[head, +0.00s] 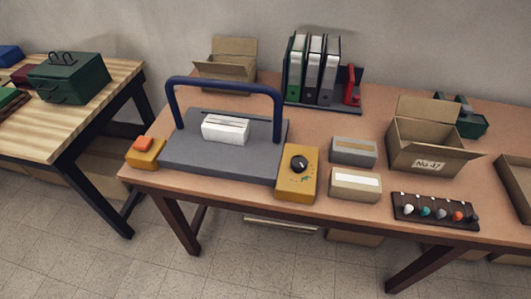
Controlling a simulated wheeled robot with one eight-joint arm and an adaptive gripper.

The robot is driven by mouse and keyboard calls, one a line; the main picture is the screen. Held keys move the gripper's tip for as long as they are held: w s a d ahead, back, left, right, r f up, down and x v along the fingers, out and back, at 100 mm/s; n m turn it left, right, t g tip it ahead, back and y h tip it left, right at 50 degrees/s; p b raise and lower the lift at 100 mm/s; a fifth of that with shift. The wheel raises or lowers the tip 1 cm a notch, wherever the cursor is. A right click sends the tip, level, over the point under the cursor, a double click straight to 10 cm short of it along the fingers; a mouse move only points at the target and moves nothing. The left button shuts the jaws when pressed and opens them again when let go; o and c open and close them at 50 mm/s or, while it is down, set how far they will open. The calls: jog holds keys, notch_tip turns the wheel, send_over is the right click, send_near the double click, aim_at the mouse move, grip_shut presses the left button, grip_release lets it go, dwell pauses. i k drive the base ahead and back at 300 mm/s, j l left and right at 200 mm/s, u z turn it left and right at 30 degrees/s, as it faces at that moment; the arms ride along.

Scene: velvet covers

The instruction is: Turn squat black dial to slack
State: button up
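The squat black dial (299,164) sits on the upper face of a yellow control box (297,185). The box stands at the front edge of the brown table, by the right front corner of a grey plate. Small markings lie around and below the dial, too small to read. A pale line shows on the dial, but I cannot tell which marking it points to. My gripper is not in view, and nothing touches the dial.
A dark blue arch (222,84) stands over the grey plate (190,155), with a white block (226,129) on it. Two small boxes (355,186) stand right of the yellow box. A knobbed strip (436,211) and open carton (431,145) lie farther right. An orange-topped yellow box (145,152) is left.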

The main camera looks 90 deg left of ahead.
aim_at(299, 164)
jog(key=u, duration=2.6)
